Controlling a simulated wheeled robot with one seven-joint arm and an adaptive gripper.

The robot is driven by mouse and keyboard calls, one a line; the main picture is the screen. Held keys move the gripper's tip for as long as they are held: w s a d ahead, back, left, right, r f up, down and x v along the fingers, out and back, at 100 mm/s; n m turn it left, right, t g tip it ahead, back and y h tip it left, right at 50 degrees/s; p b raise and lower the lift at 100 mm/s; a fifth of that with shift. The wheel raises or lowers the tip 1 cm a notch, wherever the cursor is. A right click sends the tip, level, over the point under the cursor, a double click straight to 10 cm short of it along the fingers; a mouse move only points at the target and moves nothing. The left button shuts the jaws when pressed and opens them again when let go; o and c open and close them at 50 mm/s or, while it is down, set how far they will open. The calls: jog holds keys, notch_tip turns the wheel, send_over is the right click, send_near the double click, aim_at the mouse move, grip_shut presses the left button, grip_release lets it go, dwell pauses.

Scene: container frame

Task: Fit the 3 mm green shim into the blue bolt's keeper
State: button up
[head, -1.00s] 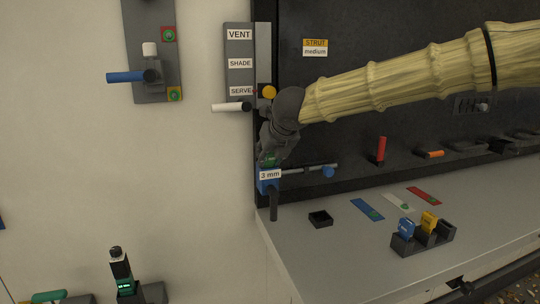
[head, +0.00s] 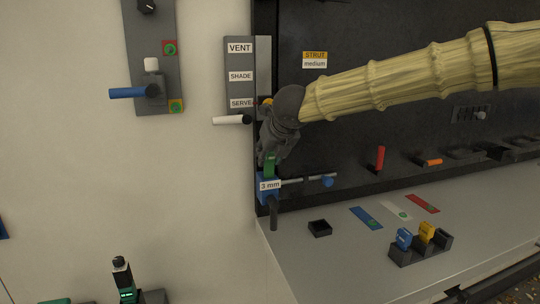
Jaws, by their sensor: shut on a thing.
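My gripper (head: 271,155) points down at the left edge of the dark panel and is shut on the green shim (head: 269,166). The shim is upright, just above the blue keeper block labelled "3 mm" (head: 269,185); its lower end meets the block's top, and I cannot tell how deep it sits. The bolt (head: 310,179), a grey rod with a blue knob (head: 328,181), runs right from the block. A dark handle-like piece hangs below the block. My gripper hides part of the shim's top.
A bench (head: 330,260) lies below, with a small black tray (head: 320,228), coloured strips and a dark holder (head: 421,252) with blue and yellow pieces. A white lever (head: 231,120) sticks out left near my gripper. The VENT/SHADE/SERVE panel (head: 240,62) is above.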

aim_at(269, 166)
jog(key=shift+r+p, duration=1.8)
jog(key=shift+r, duration=0.5)
jog(key=shift+f, duration=0.2)
jog(key=shift+f+b, duration=0.85)
jog(key=shift+f, duration=0.15)
jog(key=shift+f+b, duration=1.8)
jog(key=shift+f, duration=1.15)
dwell(1.1)
jog(key=shift+r, duration=0.15)
